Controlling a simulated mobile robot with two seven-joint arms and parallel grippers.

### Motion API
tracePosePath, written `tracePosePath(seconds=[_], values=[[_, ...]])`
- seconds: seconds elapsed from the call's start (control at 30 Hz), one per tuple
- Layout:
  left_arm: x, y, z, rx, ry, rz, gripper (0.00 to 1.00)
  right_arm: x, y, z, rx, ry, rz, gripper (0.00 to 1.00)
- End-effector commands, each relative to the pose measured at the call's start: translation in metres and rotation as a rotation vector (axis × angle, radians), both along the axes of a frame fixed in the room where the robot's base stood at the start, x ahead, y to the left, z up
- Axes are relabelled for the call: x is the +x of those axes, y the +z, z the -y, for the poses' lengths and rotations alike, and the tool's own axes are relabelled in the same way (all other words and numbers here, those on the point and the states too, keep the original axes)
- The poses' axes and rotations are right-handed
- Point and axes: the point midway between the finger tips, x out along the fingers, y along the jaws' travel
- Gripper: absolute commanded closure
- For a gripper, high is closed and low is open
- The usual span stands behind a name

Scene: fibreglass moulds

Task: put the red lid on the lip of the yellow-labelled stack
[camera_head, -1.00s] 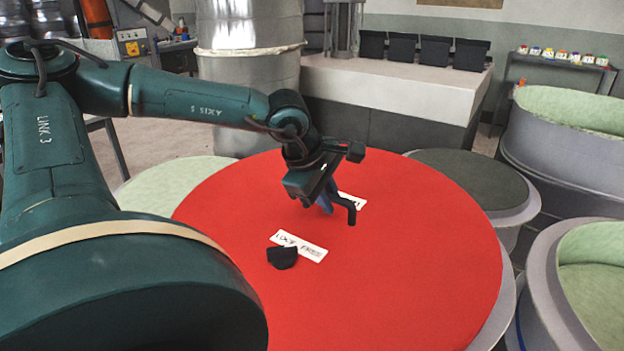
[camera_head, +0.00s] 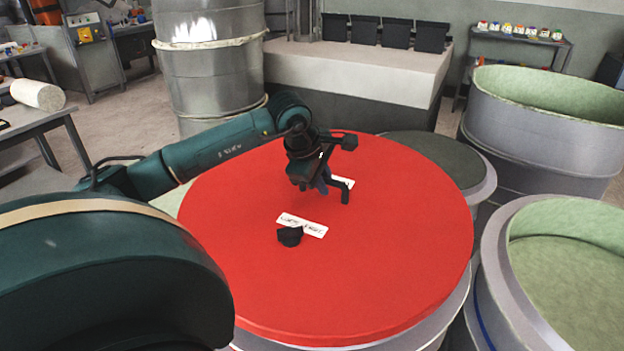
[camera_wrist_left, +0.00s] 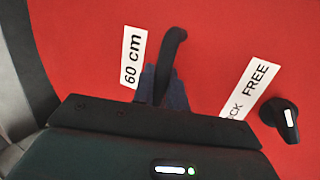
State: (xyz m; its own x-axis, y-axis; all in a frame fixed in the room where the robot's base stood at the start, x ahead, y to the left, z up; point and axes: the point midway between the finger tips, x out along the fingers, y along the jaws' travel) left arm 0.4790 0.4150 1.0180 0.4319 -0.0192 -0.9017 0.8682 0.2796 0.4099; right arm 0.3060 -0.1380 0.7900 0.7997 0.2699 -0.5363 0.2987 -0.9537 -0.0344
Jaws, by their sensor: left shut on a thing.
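The red lid (camera_head: 390,255) is a large flat disc with white text labels, in the middle of the head view; its face fills the left wrist view (camera_wrist_left: 80,30). My left gripper (camera_head: 331,188) is over the far half of the lid. In the left wrist view its bluish fingers (camera_wrist_left: 162,85) are shut on the lid's black handle (camera_wrist_left: 172,50). A grey round rim (camera_head: 452,318) shows below the lid's near right edge; I cannot tell whether they touch. No yellow label shows. My right gripper is out of view.
A black knob (camera_head: 290,237) sits on the lid. A dark-topped round mould (camera_head: 480,190) stands behind it at right. Grey moulds with green insides (camera_head: 495,262) stand close on the right. A silver drum (camera_head: 212,75) and a pale bench (camera_head: 360,75) are behind.

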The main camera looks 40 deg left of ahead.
Motion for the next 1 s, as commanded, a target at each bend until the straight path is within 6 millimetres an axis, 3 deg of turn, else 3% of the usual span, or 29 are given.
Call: tracePosePath(seconds=[0.1, 0.27, 0.57, 0.8, 1.0], values=[[0.015, 0.005, 0.003, -0.002, -0.004, 0.007, 1.00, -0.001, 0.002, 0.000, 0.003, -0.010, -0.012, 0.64], [0.012, -0.015, 0.002, 0.000, -0.004, 0.002, 1.00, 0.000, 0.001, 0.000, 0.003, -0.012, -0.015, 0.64], [0.012, -0.031, 0.002, 0.000, -0.003, 0.003, 1.00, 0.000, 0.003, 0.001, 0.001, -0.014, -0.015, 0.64], [0.012, -0.061, 0.002, 0.001, -0.004, 0.004, 1.00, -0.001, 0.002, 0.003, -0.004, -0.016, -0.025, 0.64], [0.013, -0.063, 0.002, 0.002, -0.005, 0.006, 1.00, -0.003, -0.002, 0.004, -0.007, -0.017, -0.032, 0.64]])
